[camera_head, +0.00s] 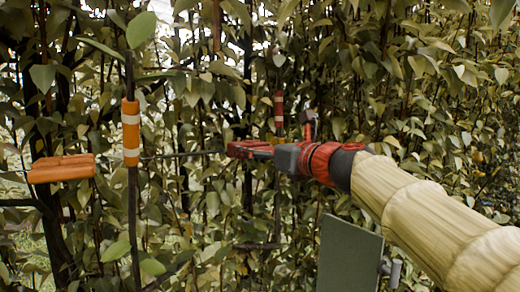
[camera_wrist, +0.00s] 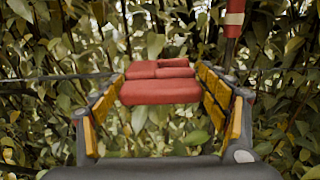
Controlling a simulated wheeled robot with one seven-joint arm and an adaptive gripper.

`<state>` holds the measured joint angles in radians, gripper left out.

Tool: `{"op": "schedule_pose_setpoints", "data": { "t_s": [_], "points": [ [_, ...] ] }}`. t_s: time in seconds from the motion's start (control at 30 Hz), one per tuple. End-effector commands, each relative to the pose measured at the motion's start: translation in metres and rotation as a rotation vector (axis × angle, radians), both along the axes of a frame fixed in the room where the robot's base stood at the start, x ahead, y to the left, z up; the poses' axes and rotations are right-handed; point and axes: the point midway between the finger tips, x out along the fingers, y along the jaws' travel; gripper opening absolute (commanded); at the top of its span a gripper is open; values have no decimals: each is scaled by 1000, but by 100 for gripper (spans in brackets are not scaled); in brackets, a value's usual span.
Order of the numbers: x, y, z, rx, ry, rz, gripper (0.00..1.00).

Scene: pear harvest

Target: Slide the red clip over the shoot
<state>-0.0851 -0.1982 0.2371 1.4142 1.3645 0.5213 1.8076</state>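My gripper (camera_head: 256,150) reaches in from the right and is shut on the red clip (camera_head: 240,149). In the wrist view the red clip (camera_wrist: 160,91) lies between the yellow finger pads of my gripper (camera_wrist: 162,85), near the fingertips. A shoot with a red and white band (camera_head: 279,109) rises close by my gripper in the head view. The same banded shoot (camera_wrist: 234,20) shows at the upper right of the wrist view, outside the fingers and apart from the clip. Part of the shoot near my gripper is hidden.
An orange clip (camera_head: 62,168) sits at the left. Next to it, a dark upright stem carries an orange sleeve with a white band (camera_head: 131,132). A thin wire (camera_head: 185,154) runs across toward my gripper. Dense leaves (camera_head: 440,110) fill the background.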

Motion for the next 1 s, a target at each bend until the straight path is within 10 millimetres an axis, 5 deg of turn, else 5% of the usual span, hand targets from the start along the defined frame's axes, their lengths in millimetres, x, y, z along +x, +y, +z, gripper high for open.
{"op": "schedule_pose_setpoints", "data": {
  "t_s": [0.77,1.0],
  "points": [
    [0,0,1,1,-1,0,28],
    [16,-22,0,0,2,-5,28]
  ]
}}
